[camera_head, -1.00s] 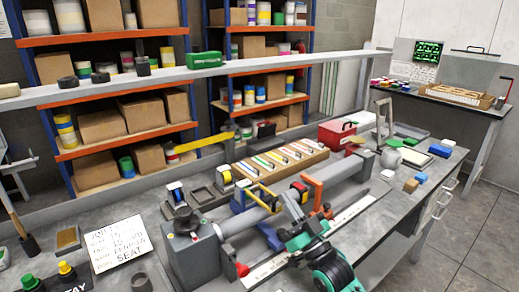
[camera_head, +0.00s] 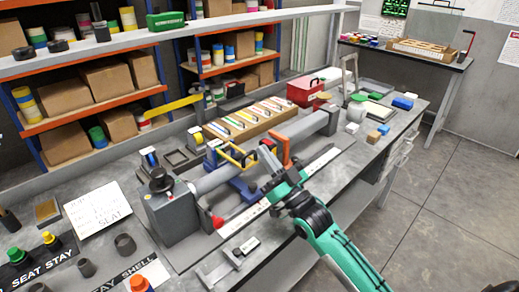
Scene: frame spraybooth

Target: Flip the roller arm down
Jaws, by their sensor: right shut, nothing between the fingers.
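A grey tube fixture (camera_head: 212,182) lies across the bench, with a grey block (camera_head: 172,212) at its near left end. A yellow looped frame (camera_head: 237,154) and an orange-red bracket (camera_head: 284,149) both stand up from the tube. I cannot tell for sure which of them is the roller arm. My right gripper (camera_head: 268,162), on a green and black arm, is shut and empty. It is at the tube between the yellow frame and the orange bracket, close to both; contact cannot be made out. My left gripper is not in view.
A wooden tray of coloured strips (camera_head: 250,122) and a red box (camera_head: 305,92) stand behind the tube. A long pale strip (camera_head: 243,218) lies in front of it. A lettered white card (camera_head: 97,215) and several bottles are at the left. A grey shelf rail (camera_head: 130,50) crosses above the bench.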

